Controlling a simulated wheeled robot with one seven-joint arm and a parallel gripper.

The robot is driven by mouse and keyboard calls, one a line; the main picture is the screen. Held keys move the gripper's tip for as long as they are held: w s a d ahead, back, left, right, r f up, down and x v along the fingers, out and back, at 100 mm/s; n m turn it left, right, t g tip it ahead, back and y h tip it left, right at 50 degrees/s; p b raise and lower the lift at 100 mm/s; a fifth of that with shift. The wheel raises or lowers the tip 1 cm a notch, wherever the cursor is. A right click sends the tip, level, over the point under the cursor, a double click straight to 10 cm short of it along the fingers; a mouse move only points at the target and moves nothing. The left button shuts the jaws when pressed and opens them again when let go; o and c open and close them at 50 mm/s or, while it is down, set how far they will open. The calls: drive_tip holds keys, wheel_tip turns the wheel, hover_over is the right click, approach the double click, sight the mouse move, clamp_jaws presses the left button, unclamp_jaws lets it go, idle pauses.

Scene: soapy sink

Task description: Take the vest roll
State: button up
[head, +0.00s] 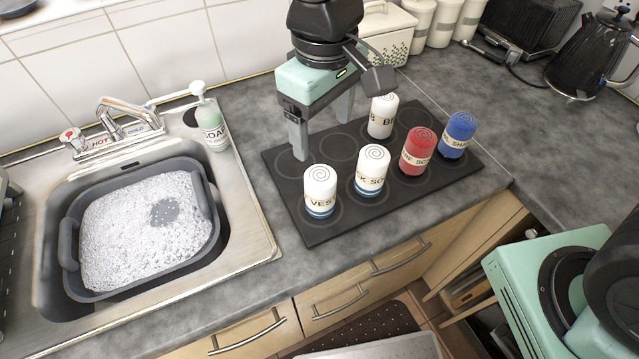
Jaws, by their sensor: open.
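The vest roll (320,184) is a white roll with a blue base band and a spiral top. Its label reads "VES", with the rest turned out of sight. It stands upright at the front left of the dark tray (301,225), which has round recesses. My gripper (323,138) is open, with its fingers pointing down over the back left of the tray. It is behind the vest roll and apart from it. Nothing shows between the fingers.
To the vest roll's right stand a white roll (371,165), a red roll (419,146) and a blue roll (459,131). Another white roll (383,112) stands behind, close to my gripper. A soap bottle (213,128) and a basin of suds (69,245) are at left.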

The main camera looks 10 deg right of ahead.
sight(324, 172)
wheel_tip(324, 172, down, 9)
drive_tip(key=shift+w+d+r+p, duration=0.1)
drive_tip(key=shift+w+p, duration=0.05)
drive_tip(key=shift+p, duration=0.25)
drive_tip(key=shift+s+a+f+p, duration=0.15)
drive_tip(key=shift+f+p, duration=0.2)
drive_tip(key=shift+f, duration=1.05)
drive_tip(key=shift+s+a+f+p, duration=0.1)
drive_tip(key=shift+f+p, duration=0.25)
drive_tip(key=shift+f, duration=1)
drive_tip(key=c, duration=1.2)
